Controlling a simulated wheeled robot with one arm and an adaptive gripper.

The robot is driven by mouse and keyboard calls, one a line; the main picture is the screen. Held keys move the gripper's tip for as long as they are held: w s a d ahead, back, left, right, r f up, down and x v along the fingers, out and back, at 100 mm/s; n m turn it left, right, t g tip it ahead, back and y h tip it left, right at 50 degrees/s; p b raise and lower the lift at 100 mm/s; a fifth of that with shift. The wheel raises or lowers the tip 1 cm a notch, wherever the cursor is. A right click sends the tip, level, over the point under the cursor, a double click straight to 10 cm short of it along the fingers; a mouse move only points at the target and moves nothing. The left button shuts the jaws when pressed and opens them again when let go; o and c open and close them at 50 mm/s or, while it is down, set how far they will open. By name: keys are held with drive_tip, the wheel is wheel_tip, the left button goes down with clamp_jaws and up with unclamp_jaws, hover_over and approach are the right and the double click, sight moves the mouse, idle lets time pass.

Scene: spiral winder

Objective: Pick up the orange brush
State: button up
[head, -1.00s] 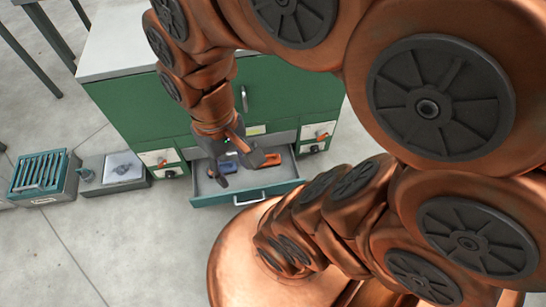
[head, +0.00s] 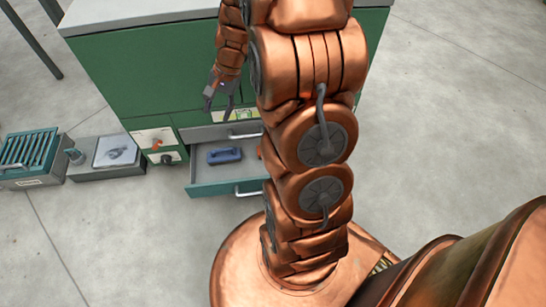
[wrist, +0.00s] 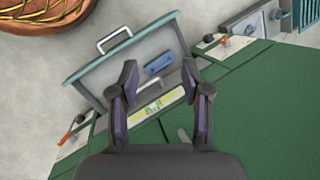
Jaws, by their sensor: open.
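A sliver of orange (head: 261,150) shows in the open drawer (head: 215,188) in the head view, at the edge of my arm, which hides the rest; I take it for the orange brush. In the wrist view I cannot make out the orange brush. A blue brush-like thing (head: 224,155) lies in the same drawer, and shows in the wrist view (wrist: 158,63). My gripper (head: 217,110) is open and empty, in front of the green cabinet, above the drawer. In the wrist view its fingers (wrist: 160,80) stand apart, framing part of the drawer.
A teal slatted crate (head: 30,155) and a grey box (head: 108,165) stand on the floor at left.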

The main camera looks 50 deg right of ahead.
drive_tip(key=shift+w+d+f+m+t+h+b, duration=0.45)
drive_tip(key=shift+d+f+m+b, duration=2)
drive_tip(key=shift+d+f, duration=3.4)
drive_tip(key=shift+w+d+f+m+t+h+b, duration=0.1)
drive_tip(key=shift+d+f+m+t+b, duration=0.5)
drive_tip(key=shift+d+f+m+b, duration=4.9)
drive_tip(key=shift+w+d+f+n+t+h+b, duration=0.45)
drive_tip(key=shift+d+f+n, duration=1.45)
drive_tip(key=shift+f, duration=8.45)
drive_tip(key=shift+w+b+x, duration=0.2)
drive_tip(key=shift+b+x, duration=1)
drive_tip(key=shift+x, duration=1)
drive_tip(key=shift+a, duration=0.1)
drive_tip(key=shift+r, duration=0.1)
clamp_jaws()
